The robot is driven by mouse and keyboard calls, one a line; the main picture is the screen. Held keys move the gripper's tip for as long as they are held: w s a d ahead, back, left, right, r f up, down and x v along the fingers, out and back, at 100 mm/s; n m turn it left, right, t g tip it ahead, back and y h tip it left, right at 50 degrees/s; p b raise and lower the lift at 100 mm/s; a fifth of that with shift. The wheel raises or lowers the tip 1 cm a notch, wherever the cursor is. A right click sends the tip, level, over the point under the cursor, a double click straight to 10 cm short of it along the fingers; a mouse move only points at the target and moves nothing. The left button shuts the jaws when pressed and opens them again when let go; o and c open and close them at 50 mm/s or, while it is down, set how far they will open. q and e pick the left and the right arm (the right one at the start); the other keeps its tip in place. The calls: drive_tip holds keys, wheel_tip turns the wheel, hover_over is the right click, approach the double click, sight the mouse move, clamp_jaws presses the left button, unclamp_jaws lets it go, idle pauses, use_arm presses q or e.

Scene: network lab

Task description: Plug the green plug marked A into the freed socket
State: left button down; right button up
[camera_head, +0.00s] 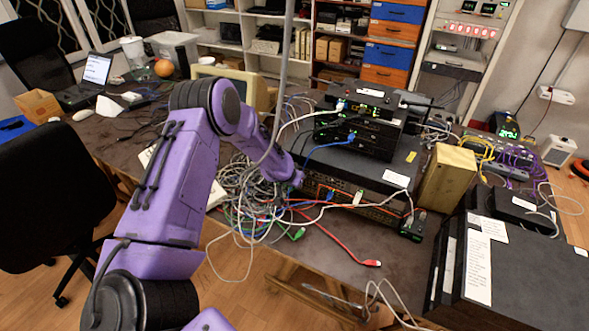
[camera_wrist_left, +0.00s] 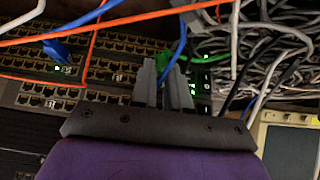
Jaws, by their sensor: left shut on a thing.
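My left gripper (camera_wrist_left: 166,88) is in front of the switch, near the end of its port rows at the cable bundle. The switch (camera_wrist_left: 100,72) shows rows of mostly empty ports, with a blue plug (camera_wrist_left: 62,52) in one. In the head view my arm hides the fingers. Another green plug (camera_head: 298,234) hangs or lies below the switch. My right gripper is not in view.
A dense cable bundle (camera_head: 240,190) lies beside the switch. Orange, blue and white cables cross in front of the ports. A red cable with a red plug (camera_head: 372,263) lies on the desk. A yellow box (camera_head: 447,178) stands to the right.

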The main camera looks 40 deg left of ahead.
use_arm(q)
drive_tip(key=shift+w+a, duration=0.1)
drive_tip(key=shift+w, duration=0.2)
idle(0.4)
drive_tip(key=c, duration=1)
unclamp_jaws()
drive_tip(key=shift+c, duration=0.2)
drive_tip(key=shift+r, duration=0.1)
drive_tip(key=b+v, duration=0.1)
drive_tip(key=v, duration=0.9)
drive_tip(key=shift+s, duration=0.2)
drive_tip(key=shift+r, duration=0.1)
